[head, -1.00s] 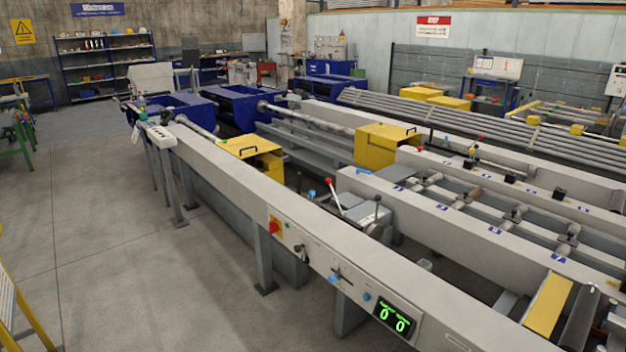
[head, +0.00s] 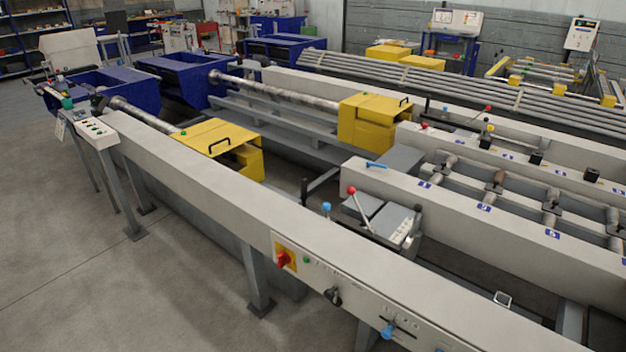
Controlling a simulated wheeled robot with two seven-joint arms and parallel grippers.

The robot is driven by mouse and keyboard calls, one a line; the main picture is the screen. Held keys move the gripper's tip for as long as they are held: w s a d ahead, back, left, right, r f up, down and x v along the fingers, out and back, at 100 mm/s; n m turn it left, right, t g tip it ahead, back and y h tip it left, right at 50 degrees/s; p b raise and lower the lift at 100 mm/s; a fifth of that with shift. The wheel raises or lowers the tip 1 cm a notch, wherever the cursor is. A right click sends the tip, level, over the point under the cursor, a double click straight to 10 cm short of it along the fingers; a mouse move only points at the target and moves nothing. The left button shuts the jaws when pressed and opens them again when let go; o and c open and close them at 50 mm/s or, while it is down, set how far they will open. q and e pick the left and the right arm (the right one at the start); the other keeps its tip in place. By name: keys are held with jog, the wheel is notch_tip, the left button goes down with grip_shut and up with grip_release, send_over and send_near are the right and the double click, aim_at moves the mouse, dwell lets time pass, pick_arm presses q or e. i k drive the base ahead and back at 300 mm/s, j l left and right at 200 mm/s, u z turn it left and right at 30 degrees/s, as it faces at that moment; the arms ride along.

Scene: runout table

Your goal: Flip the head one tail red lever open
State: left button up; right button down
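A lever with a red ball knob (head: 351,190) and a pale shaft stands at a grey machine unit (head: 372,212) between the two long beams. Its shaft tilts up and to the left. Another lever with a red knob (head: 487,108) stands farther back beside the far beam, and a small red knob (head: 424,126) shows near the right yellow housing. I cannot tell from the labels which one is the head one tail lever. Neither of my grippers is in view.
The near long beam (head: 190,187) crosses the foreground, carrying a red rotary switch (head: 284,259), a black knob (head: 333,295) and a blue-knobbed control (head: 388,330). Yellow housings (head: 205,133) and blue troughs (head: 115,88) stand farther back. The floor (head: 60,240) at left is clear.

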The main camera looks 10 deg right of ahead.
aim_at(370, 232)
jog(key=i+j, duration=0.75)
jog(key=i, duration=0.2)
